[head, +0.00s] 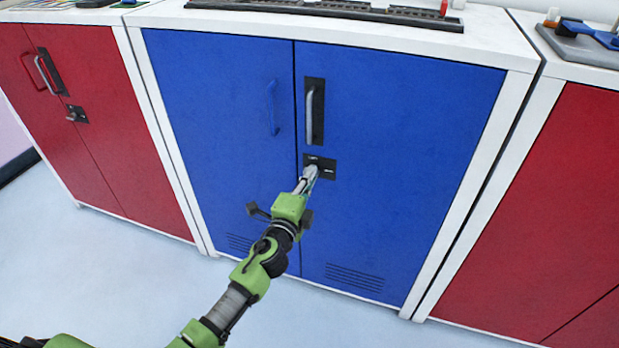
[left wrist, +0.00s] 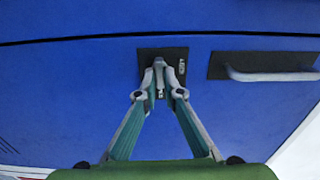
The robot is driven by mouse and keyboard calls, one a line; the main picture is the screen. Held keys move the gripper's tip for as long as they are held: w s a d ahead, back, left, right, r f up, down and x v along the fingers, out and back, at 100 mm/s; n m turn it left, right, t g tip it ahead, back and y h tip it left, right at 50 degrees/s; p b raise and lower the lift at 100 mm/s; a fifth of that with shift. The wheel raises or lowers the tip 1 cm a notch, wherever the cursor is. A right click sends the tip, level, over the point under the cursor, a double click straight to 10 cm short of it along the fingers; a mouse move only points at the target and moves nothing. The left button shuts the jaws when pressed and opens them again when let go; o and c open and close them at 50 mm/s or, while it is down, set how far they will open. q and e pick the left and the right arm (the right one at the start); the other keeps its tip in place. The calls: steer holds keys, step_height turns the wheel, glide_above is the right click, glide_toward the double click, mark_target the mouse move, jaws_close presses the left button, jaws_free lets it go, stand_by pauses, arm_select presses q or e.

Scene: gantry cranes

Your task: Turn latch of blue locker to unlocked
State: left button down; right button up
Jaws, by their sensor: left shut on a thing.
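The blue locker (head: 400,150) stands in the middle of the head view with both doors closed. Its latch sits on a black plate (head: 328,172) on the right door, below the grey handle (head: 311,105); the plate also shows in the left wrist view (left wrist: 178,57). My left gripper (head: 311,171) is at the plate, its fingers shut on the latch (left wrist: 159,64). The fingers hide most of the latch in the head view, so I cannot tell its turned position. My right gripper is not in view.
A red locker (head: 90,130) stands to the left, with its own grey handle and latch. Another red locker (head: 560,220) stands to the right. Tools lie on the white tops. The pale floor (head: 130,285) in front is clear.

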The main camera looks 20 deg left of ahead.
arm_select(q)
steer(key=shift+m, duration=0.4)
steer(key=c, duration=2.2)
jaws_free()
steer(key=shift+o, duration=0.2)
steer(key=s, duration=1.2)
steer(key=shift+a, duration=0.2)
